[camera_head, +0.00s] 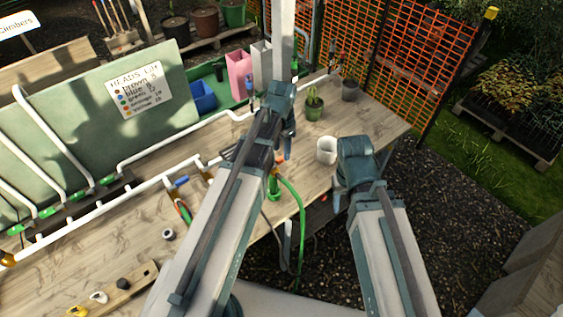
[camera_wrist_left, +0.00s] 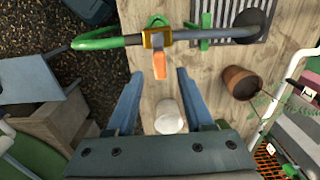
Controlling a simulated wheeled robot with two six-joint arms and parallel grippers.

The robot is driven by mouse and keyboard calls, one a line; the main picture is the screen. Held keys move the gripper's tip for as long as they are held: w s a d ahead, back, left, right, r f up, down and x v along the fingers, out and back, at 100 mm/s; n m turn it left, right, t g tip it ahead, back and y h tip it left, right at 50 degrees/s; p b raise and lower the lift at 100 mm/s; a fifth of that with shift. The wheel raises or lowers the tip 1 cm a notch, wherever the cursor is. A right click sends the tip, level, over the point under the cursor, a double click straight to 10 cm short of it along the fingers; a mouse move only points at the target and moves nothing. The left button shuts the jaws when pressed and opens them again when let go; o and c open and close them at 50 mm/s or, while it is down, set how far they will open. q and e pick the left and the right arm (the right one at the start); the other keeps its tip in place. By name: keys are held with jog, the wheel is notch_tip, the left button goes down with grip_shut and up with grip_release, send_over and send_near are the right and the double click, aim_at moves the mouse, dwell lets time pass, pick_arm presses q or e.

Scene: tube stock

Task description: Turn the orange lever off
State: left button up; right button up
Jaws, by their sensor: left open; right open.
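The orange lever (camera_wrist_left: 159,65) sits on a brass valve (camera_wrist_left: 157,38) in a pipe run and points down the picture in the left wrist view, toward my gripper. In the head view a small orange part (camera_head: 279,158) shows beside my left arm, mostly hidden. My left gripper (camera_wrist_left: 159,73) is open, its two blue fingers on either side of the lever's end with gaps at both sides. In the head view my left gripper (camera_head: 284,143) is partly hidden by its own wrist. My right gripper (camera_head: 357,162) is over the bench's front edge, its fingers hard to make out.
A white cup (camera_head: 327,150) stands on the wooden bench (camera_head: 376,118) between the grippers. A green hose (camera_head: 300,210) hangs off the front edge. A potted cactus (camera_head: 314,110) stands behind. A white pipe (camera_head: 90,214) with a blue lever (camera_head: 181,181) runs left.

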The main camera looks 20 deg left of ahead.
aim_at(281, 157)
pick_arm(q)
jog(key=shift+f+b, duration=1.1)
jog(key=shift+f, duration=0.5)
grip_shut()
